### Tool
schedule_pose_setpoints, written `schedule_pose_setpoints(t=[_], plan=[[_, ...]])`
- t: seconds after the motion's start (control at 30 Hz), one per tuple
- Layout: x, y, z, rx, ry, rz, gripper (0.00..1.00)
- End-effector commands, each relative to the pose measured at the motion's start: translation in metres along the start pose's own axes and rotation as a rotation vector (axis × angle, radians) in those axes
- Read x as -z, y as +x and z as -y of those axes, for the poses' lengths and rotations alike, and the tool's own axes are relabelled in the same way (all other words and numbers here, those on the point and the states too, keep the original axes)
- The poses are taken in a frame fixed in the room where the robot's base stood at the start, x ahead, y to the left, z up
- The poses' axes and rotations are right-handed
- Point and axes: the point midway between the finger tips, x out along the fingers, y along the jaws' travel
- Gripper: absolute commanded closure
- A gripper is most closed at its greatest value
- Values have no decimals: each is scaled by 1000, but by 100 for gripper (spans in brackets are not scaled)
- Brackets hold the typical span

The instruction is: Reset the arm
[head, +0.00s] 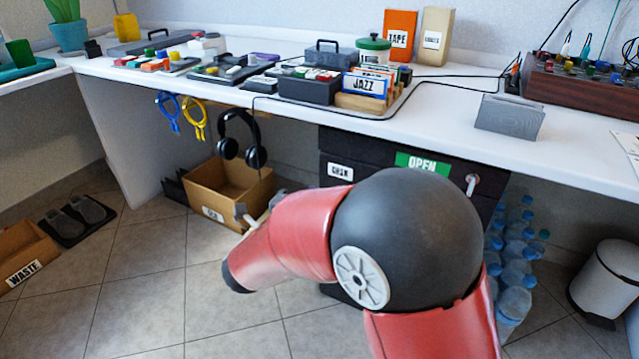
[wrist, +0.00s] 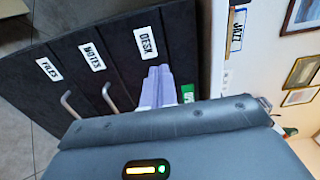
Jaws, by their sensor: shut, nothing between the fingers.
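My red arm with its large dark joint (head: 410,235) fills the lower middle of the head view, bent in front of the dark drawer cabinet (head: 335,145). My gripper (wrist: 158,75) shows in the wrist view as two pale fingers side by side, shut and empty. They point toward the cabinet front, near the drawer labelled DESK (wrist: 148,42). I cannot tell whether they touch it. In the head view the arm hides most of the gripper.
The white worktop (head: 440,130) above holds discs, boxes and a grey metal holder (head: 510,115). Headphones (head: 240,140) hang over a cardboard box (head: 235,185) left of the arm. Water bottles (head: 515,270) and a white bin (head: 608,280) stand right.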

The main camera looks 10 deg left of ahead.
Motion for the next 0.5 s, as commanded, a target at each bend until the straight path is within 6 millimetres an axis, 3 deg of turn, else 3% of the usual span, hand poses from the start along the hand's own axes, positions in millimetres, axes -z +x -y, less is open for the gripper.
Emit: schedule_pose_setpoints(t=[0.17,0.27,0.37,0.4,0.5], plan=[[9,-7,4,-12,37,-25,100],[43,3,16,-52,181,-121,100],[105,15,31,-109,469,-308,100],[135,16,36,-125,623,-405,100],[210,6,44,-125,1069,-685,100]])
